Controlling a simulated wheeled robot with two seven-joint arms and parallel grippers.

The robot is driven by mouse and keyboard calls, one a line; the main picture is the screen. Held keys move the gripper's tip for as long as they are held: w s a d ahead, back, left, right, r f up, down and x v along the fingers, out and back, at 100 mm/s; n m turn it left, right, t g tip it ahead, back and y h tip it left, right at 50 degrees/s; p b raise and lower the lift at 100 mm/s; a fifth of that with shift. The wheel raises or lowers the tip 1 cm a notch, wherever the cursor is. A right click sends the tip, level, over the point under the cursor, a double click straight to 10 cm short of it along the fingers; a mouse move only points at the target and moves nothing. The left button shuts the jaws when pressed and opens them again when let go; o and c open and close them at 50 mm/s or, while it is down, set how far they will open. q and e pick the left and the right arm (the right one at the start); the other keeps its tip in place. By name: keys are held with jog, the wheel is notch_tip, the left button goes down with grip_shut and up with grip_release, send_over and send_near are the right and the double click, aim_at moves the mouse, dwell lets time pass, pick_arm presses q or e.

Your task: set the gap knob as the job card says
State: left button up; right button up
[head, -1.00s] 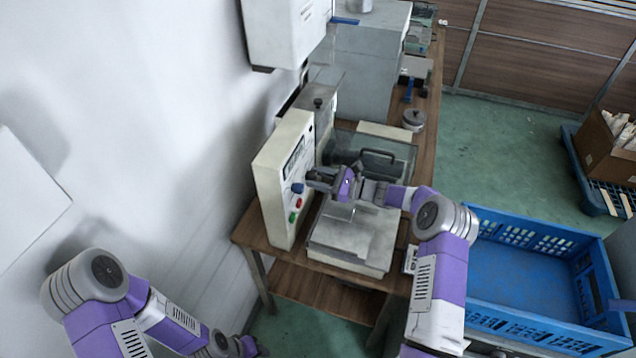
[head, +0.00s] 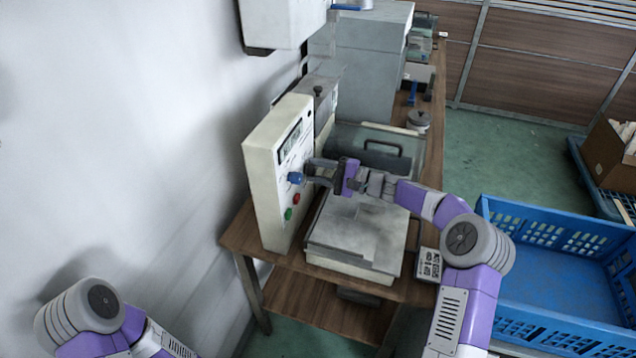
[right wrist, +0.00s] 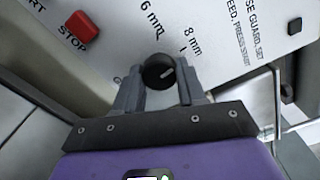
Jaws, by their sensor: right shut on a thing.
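The gap knob (right wrist: 158,72) is black and round with a short white pointer line, which points roughly right in the right wrist view. Printed "6 mm" and "8 mm" marks lie around it. My right gripper (right wrist: 160,88) is shut on the knob, a finger on each side. In the head view my right gripper (head: 316,172) reaches the cream control panel (head: 263,190) and hides the knob. My left gripper is out of view.
A red stop button (right wrist: 82,27) sits near the knob. The panel also carries a blue control (head: 295,178) and a green button (head: 288,213). A flat metal plate (head: 358,232) lies below my right gripper. A blue crate (head: 560,235) stands right of the table.

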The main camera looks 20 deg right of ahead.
jog(key=shift+r+n+b, duration=0.15)
jog(key=shift+n+b, duration=2.1)
jog(key=shift+n, duration=2.95)
jog(key=o, duration=1.1)
jog(key=shift+c, duration=0.2)
jog(key=shift+d, duration=0.1)
